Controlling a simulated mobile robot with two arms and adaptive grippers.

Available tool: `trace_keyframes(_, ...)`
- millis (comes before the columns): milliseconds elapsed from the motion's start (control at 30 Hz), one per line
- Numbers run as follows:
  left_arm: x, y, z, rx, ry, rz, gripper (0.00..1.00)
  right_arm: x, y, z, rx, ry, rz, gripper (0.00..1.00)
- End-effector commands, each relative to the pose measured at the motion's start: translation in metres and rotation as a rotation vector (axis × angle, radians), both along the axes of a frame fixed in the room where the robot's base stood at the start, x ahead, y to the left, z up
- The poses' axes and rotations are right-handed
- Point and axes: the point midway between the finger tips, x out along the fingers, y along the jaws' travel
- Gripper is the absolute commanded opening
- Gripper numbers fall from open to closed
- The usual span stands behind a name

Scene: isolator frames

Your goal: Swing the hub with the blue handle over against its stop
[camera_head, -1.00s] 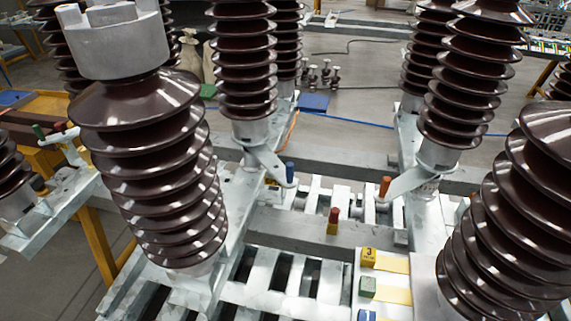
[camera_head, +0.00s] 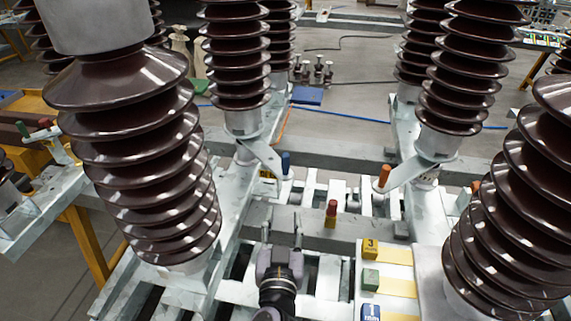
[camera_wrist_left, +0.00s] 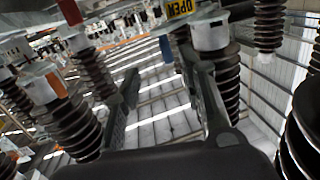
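The blue handle (camera_head: 285,163) stands upright at the end of a grey hub arm (camera_head: 262,154), which reaches right and toward me from the foot of a brown ribbed insulator (camera_head: 238,75). My left gripper (camera_head: 283,226) is at the bottom centre, below and nearer than the blue handle, apart from it. Its two fingers are spread and empty. In the left wrist view, the open fingers (camera_wrist_left: 165,90) frame the slatted frame, and the blue handle (camera_wrist_left: 165,48) shows beyond them, near a yellow OPEN label (camera_wrist_left: 181,8). My right gripper is not in view.
An orange handle (camera_head: 384,176) stands on another hub arm at right. A red handle (camera_head: 331,213) stands between, on the grey crossbeam. Large brown insulators (camera_head: 140,150) crowd both sides.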

Motion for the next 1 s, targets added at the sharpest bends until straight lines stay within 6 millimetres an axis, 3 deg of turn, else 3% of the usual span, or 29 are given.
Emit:
trace_keyframes(33, -0.002, 0.0, 0.014, -0.022, -0.03, 0.006, 0.37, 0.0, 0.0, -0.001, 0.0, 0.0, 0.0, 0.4)
trace_keyframes(100, -0.003, 0.001, 0.025, -0.038, -0.05, 0.013, 0.37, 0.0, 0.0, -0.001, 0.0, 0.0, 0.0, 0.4)
trace_keyframes(267, 0.01, 0.001, 0.03, -0.041, -0.059, 0.015, 0.37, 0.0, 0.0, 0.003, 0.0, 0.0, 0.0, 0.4)
trace_keyframes(800, 0.124, -0.003, 0.03, -0.037, -0.057, 0.014, 0.37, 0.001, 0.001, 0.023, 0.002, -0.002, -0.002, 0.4)
trace_keyframes(1000, 0.155, -0.005, 0.028, -0.038, -0.056, 0.013, 0.37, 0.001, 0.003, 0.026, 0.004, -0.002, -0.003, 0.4)
